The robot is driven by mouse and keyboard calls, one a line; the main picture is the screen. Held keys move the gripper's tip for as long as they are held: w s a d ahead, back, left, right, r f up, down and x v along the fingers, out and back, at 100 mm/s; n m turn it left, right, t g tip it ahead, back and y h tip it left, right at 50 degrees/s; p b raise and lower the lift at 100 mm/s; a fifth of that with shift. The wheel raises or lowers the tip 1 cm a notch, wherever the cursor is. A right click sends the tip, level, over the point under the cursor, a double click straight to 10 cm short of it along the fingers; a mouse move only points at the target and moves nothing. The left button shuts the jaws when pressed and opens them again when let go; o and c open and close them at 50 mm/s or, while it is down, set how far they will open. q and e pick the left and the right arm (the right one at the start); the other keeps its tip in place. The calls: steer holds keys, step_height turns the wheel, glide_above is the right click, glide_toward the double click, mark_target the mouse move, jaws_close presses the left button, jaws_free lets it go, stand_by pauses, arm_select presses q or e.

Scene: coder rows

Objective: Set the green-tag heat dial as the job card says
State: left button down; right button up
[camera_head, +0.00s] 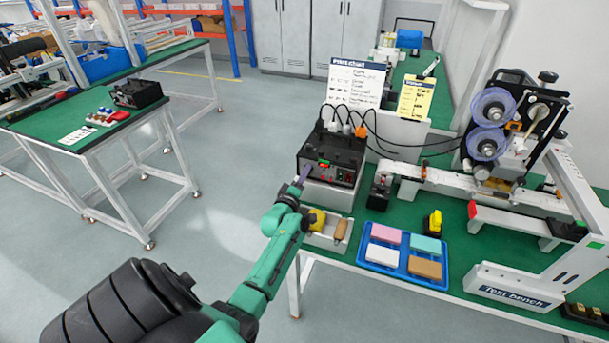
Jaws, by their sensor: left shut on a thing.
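A black control box (333,152) stands on a light block on the green bench, with a small green tag (323,162) and several small red and green parts on its front face. My left gripper (303,173) is at the left part of that front face, shut on what appears to be a heat dial. The gripper hides the dial, so its pointer and setting cannot be read. A yellow card (417,97) stands behind the box, beside a white chart (356,82). Their writing is too small to read. My right gripper is not in view.
Black cables loop from plugs on the box top to the right. A blue tray (403,272) of coloured blocks and a small tray (325,240) with a wooden-handled tool lie in front. A reel machine (500,125) stands right. Open floor lies left.

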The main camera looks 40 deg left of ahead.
arm_select(q)
steer(key=c, duration=0.8)
jaws_free()
steer(key=shift+c, duration=0.2)
steer(key=shift+s, duration=0.1)
steer(key=b+v, duration=0.1)
steer(key=v, duration=1.3)
steer(key=shift+s, duration=0.2)
steer(key=shift+d, duration=0.15)
